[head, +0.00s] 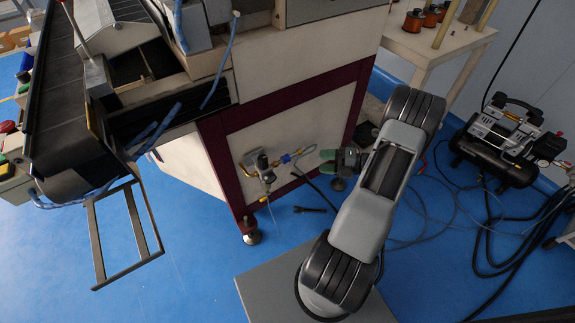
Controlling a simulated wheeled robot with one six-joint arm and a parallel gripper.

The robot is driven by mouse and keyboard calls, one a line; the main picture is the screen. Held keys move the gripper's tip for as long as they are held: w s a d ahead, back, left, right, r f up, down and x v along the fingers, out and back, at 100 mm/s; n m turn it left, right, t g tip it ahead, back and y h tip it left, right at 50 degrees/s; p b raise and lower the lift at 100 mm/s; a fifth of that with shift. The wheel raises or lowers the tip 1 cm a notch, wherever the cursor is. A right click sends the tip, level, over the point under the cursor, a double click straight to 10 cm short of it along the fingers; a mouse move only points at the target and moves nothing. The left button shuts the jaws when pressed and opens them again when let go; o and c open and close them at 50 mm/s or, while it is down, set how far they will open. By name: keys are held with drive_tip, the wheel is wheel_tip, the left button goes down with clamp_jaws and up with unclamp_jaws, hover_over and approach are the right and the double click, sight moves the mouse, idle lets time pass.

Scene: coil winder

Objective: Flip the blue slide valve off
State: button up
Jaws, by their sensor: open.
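The blue slide valve (286,158) is a small blue part in the brass air fitting line on the lower side panel of the winder. It sits to the right of the regulator (263,165), with a clear looped hose on its right. My gripper (325,161) is right of the valve, at about the same height in the picture. Its green-tipped fingers point left toward the valve, are open, and hold nothing. A gap shows between the fingertips and the valve. The valve is too small to tell its slide position.
The winder's cream cabinet with a dark red frame (290,103) stands behind the fittings. A conveyor (52,95) and a metal frame (127,237) are at left. An air compressor (505,140) and loose black hoses lie at right. Blue floor is open at lower left.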

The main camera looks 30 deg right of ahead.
sight(287, 158)
drive_tip(key=b+x, duration=0.3)
drive_tip(key=x, duration=1)
drive_tip(key=shift+w+f, duration=0.1)
drive_tip(key=shift+w, duration=0.1)
drive_tip(key=shift+c, duration=0.3)
clamp_jaws()
